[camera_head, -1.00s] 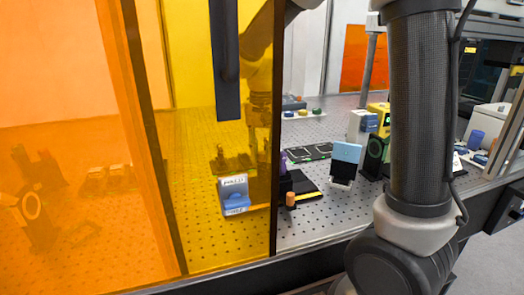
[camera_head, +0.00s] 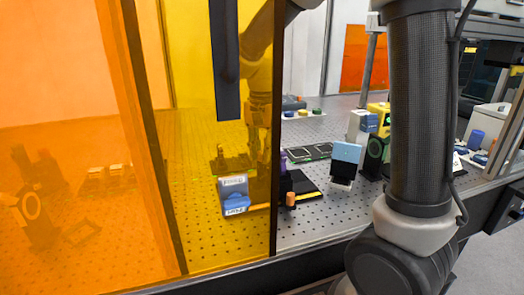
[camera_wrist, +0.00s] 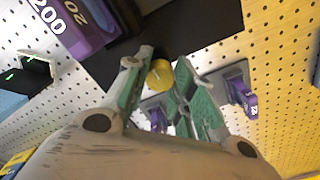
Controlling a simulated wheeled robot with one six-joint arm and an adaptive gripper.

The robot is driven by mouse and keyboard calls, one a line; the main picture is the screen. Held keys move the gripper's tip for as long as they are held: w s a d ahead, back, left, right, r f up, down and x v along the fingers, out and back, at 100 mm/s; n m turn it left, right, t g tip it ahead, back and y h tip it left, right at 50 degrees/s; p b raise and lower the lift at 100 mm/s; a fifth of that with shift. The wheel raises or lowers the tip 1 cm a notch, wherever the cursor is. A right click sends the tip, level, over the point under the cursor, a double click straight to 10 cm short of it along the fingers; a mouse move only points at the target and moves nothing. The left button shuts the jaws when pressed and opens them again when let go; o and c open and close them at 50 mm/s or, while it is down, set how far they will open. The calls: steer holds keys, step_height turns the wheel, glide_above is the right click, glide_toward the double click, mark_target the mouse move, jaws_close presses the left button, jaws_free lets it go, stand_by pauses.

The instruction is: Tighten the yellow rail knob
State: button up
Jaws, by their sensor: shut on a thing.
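The yellow rail knob (camera_wrist: 160,74) shows in the wrist view as a small round yellow cap at the edge of a dark block. My gripper (camera_wrist: 160,80) has its green fingers closed on either side of it, shut on the knob. In the head view my gripper (camera_head: 258,150) is seen dimly through the yellow panel, low over the perforated table. The knob cannot be made out in the head view.
A purple block marked 200 (camera_wrist: 88,25) stands close by the fingers. Small purple parts (camera_wrist: 243,95) lie on the other side. The yellow panel (camera_head: 190,130) stands before my arm. A blue block (camera_head: 233,195) and orange cylinder (camera_head: 290,199) stand near the front.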

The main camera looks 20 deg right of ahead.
steer(key=o, duration=1.1)
steer(key=shift+c, duration=0.2)
step_height(320, 180, up, 12)
